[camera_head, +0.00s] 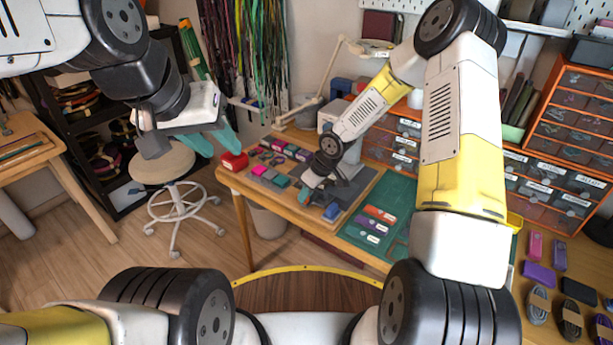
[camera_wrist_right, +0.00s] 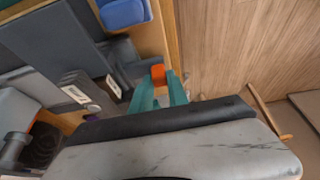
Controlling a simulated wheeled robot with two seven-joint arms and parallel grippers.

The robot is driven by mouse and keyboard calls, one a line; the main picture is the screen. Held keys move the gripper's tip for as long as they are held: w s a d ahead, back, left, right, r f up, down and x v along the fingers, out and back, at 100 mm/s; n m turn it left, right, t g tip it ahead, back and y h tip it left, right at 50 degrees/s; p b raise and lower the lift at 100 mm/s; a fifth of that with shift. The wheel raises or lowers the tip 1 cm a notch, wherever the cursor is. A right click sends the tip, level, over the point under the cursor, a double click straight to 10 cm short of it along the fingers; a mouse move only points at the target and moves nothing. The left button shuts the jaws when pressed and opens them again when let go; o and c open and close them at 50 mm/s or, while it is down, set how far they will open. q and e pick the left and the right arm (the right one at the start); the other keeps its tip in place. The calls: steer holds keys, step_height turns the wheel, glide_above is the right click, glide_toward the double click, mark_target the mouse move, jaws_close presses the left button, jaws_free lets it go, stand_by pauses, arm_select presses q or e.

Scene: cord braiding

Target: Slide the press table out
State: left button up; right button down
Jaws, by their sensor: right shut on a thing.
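My right gripper (camera_wrist_right: 159,82) has its teal fingers shut on a small orange handle (camera_wrist_right: 158,70) in the right wrist view. Dark grey parts that look like the press (camera_wrist_right: 75,45) lie left of the fingers; I cannot tell which of them is the press table. In the head view my right forearm reaches down to the workbench, and its wrist and the dark press parts there overlap, so the grip is hidden.
The workbench (camera_head: 262,200) holds a red item (camera_head: 234,160), pink and teal blocks, a blue block (camera_head: 332,211), and labelled pieces on a green mat (camera_head: 400,200). Drawer cabinets (camera_head: 570,130) stand at right. A stool (camera_head: 165,165) stands below my left gripper. Floor in front is clear.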

steer(key=shift+s+a, duration=0.15)
steer(key=c, duration=1.3)
jaws_free()
steer(key=shift+d+r, duration=0.25)
steer(key=shift+r, duration=0.25)
steer(key=v, duration=0.6)
steer(key=shift+s+r, duration=0.2)
steer(key=shift+r, duration=0.2)
